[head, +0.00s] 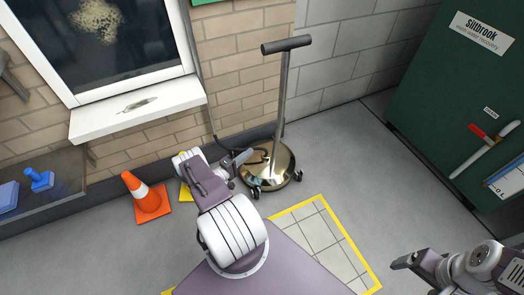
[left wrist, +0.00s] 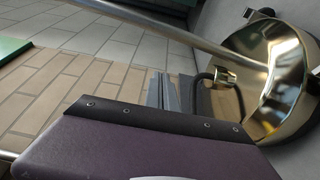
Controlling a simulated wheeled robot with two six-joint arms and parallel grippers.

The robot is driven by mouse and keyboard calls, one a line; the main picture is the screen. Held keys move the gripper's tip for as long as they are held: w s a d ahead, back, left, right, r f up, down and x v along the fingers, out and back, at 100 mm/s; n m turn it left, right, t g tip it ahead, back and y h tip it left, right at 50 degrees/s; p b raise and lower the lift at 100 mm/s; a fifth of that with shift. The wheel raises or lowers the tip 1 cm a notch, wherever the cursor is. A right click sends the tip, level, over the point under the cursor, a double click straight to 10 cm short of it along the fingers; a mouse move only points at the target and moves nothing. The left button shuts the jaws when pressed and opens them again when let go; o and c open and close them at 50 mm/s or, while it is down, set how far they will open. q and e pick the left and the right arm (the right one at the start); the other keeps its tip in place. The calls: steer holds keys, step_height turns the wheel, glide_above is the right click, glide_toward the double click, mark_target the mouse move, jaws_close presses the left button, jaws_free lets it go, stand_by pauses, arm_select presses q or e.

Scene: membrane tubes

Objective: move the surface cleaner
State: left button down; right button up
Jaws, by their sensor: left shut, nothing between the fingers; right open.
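The surface cleaner (head: 272,168) stands on the grey floor near the brick wall. It has a brass dome on small black casters, a tall metal pole and a dark T-handle (head: 286,45). In the left wrist view its dome (left wrist: 285,85) fills the right side, with a curved black hose joining it, and its pole (left wrist: 165,33) crosses the top. My left gripper (head: 240,160) is shut and empty just left of the dome; its fingers also show in the left wrist view (left wrist: 165,95). I cannot tell whether they touch the cleaner. My right gripper (head: 405,262) is open at lower right, far from the cleaner.
A yellow-bordered tiled square (head: 320,232) lies on the floor in front. An orange cone (head: 147,196) stands left of my left arm. A bench (head: 60,185) with blue items is at far left, a green cabinet (head: 440,80) at right. Floor right of the cleaner is clear.

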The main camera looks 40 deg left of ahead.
arm_select(q)
steer(key=w+d+b, duration=0.4)
steer(key=w, duration=0.4)
steer(key=shift+d, duration=0.2)
